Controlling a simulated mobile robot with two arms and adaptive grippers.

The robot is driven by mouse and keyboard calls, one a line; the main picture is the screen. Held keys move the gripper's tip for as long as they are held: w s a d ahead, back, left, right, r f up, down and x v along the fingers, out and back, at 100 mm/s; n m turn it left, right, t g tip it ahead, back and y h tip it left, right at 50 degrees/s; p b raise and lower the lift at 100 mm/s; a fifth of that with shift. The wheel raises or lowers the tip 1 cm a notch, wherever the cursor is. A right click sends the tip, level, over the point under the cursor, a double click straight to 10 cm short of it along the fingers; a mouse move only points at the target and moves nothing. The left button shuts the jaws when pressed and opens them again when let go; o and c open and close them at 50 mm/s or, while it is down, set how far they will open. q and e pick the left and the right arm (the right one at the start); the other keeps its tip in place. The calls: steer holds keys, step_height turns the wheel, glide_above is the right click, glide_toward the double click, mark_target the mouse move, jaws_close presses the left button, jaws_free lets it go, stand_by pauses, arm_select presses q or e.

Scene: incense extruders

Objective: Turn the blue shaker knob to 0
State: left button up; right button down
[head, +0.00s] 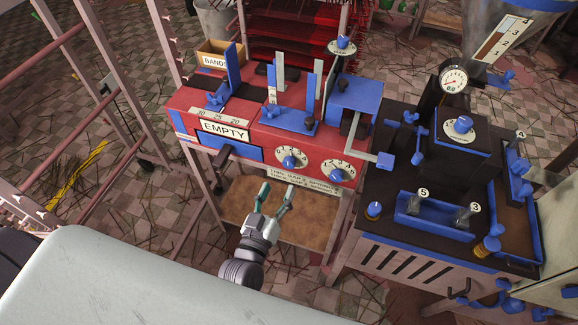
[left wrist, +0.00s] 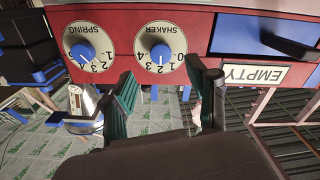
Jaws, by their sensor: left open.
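The blue shaker knob (head: 290,161) sits on a round white numbered dial on the red machine's front, beside the EMPTY drawer. It also shows in the left wrist view (left wrist: 160,54), where the dial appears upside down with its SHAKER label. I cannot read the knob's exact setting. My left gripper (head: 277,190) is open and empty, below and in front of the dial, apart from the knob. In the left wrist view the fingers (left wrist: 161,74) stand to either side below the knob. My right gripper is not in view.
The similar blue spring knob (head: 336,175) is just right of the shaker dial. The blue EMPTY drawer (head: 238,149) with its dark handle (head: 221,158) is to the left. A brown shelf (head: 235,205) lies below. A dark machine (head: 420,245) stands at the right.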

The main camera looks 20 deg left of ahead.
mark_target(289, 166)
arm_select(q)
steer(key=w, duration=0.8)
steer(key=shift+d, duration=0.1)
steer(key=shift+c, duration=0.2)
jaws_close()
steer(key=n+p, duration=0.1)
steer(key=n, duration=0.2)
steer(key=shift+n, duration=0.4)
steer(key=n, duration=0.3)
steer(key=shift+d+n, duration=0.1)
steer(key=shift+n, duration=0.3)
steer(key=n+b, duration=0.1)
steer(key=n, duration=0.5)
steer(key=shift+r, duration=0.1)
steer(key=shift+n, duration=0.4)
